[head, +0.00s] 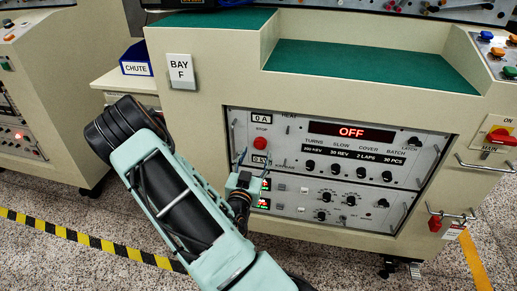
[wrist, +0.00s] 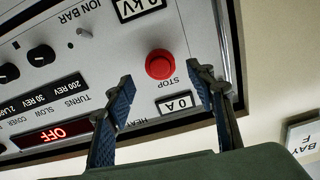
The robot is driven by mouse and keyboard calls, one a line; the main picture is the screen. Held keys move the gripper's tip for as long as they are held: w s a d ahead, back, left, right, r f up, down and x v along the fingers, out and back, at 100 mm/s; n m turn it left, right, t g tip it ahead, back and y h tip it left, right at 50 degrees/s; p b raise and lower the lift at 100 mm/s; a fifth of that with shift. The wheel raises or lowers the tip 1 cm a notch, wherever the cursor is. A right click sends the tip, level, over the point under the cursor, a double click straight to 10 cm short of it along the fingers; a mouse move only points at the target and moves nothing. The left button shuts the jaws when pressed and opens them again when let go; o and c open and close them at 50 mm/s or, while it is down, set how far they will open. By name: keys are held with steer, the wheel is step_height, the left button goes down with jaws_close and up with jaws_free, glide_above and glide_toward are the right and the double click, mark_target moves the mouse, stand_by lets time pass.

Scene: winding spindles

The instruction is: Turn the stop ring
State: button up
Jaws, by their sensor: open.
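The stop control is a red round button (head: 260,143) marked STOP, on the upper left of the grey control panel in the head view. It also shows in the wrist view as a red button (wrist: 160,64) with a round raised rim. My gripper (wrist: 161,80) is open and empty in the wrist view, one blue-padded finger on each side of the button in the picture. The fingers appear apart from the button; the exact gap to the panel cannot be told.
A display reading OFF (head: 351,131) and several black knobs (head: 386,176) share the panel. A vertical metal handle (head: 234,137) stands left of the button. A BAY F sign (head: 181,70) and a blue CHUTE bin (head: 137,60) are at upper left.

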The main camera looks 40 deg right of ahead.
steer(key=v, duration=0.6)
steer(key=shift+s+a, duration=0.2)
